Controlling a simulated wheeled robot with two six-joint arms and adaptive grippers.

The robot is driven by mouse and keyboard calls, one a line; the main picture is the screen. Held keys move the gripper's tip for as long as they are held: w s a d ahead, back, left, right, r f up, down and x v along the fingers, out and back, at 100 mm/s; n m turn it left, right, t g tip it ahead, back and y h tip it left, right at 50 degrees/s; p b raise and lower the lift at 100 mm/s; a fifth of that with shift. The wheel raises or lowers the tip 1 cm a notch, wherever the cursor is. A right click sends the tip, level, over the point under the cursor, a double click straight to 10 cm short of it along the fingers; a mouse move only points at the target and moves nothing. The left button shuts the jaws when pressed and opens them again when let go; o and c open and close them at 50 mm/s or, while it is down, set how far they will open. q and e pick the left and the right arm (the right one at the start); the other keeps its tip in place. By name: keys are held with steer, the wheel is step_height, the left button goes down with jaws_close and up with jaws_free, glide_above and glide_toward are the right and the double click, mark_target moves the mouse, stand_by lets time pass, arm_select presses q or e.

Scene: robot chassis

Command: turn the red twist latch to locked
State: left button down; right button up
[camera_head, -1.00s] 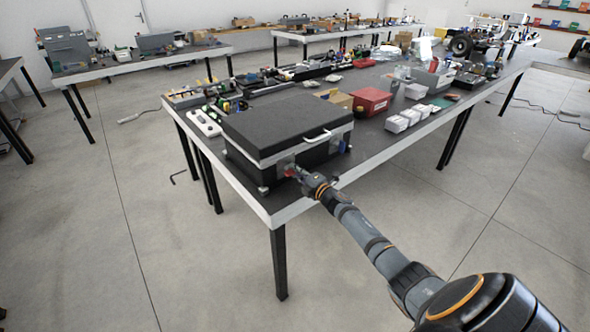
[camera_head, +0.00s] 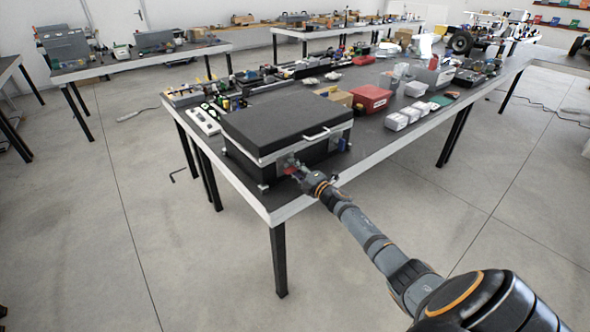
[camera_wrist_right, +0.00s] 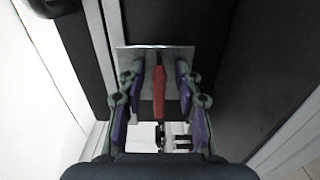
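The black case (camera_head: 285,122) with a grey-edged lid and a light handle (camera_head: 316,137) stands shut on the near corner of the table. The red twist latch (camera_wrist_right: 159,91) sits on a metal plate (camera_wrist_right: 150,56) on the case front. It also shows as a small red spot in the head view (camera_head: 290,171). My right gripper (camera_wrist_right: 160,78) is open around the latch, one finger on each side, with a visible gap on both sides. In the head view the right gripper (camera_head: 293,168) is at the case front and partly hides the latch. My left gripper is not in view.
A blue part (camera_head: 342,145) is on the case front, right of the red latch. A red box (camera_head: 370,99), white containers (camera_head: 404,117) and a white-green item (camera_head: 206,120) are on the table (camera_head: 400,140) around the case. The floor in front is clear.

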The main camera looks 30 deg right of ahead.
steer(key=s+d, duration=0.1)
steer(key=s, duration=1.1)
stand_by(0.4)
steer(key=s+f+m+g+h+p, duration=0.1)
steer(key=s+f+m+g, duration=0.25)
steer(key=s+f, duration=0.45)
steer(key=s+d+f+m+g+h+p, duration=0.15)
steer(key=s+f+m, duration=0.25)
steer(key=f, duration=0.9)
steer(key=s+f+m+g+h+p, duration=0.1)
steer(key=s+f+m+g, duration=0.4)
steer(key=f, duration=0.5)
steer(key=s+a+f+m+g, duration=0.2)
steer(key=s+a+f, duration=0.3)
steer(key=s, duration=0.4)
steer(key=s+a+f+m+g+y+p, duration=0.1)
steer(key=s+a+f, duration=0.4)
steer(key=s, duration=0.5)
steer(key=s+a+f+m+g, duration=0.3)
steer(key=s+a+f, duration=0.2)
steer(key=s+a, duration=0.3)
steer(key=shift+s+g+p, duration=0.3)
steer(key=shift+s+g, duration=0.1)
steer(key=shift+s, duration=0.7)
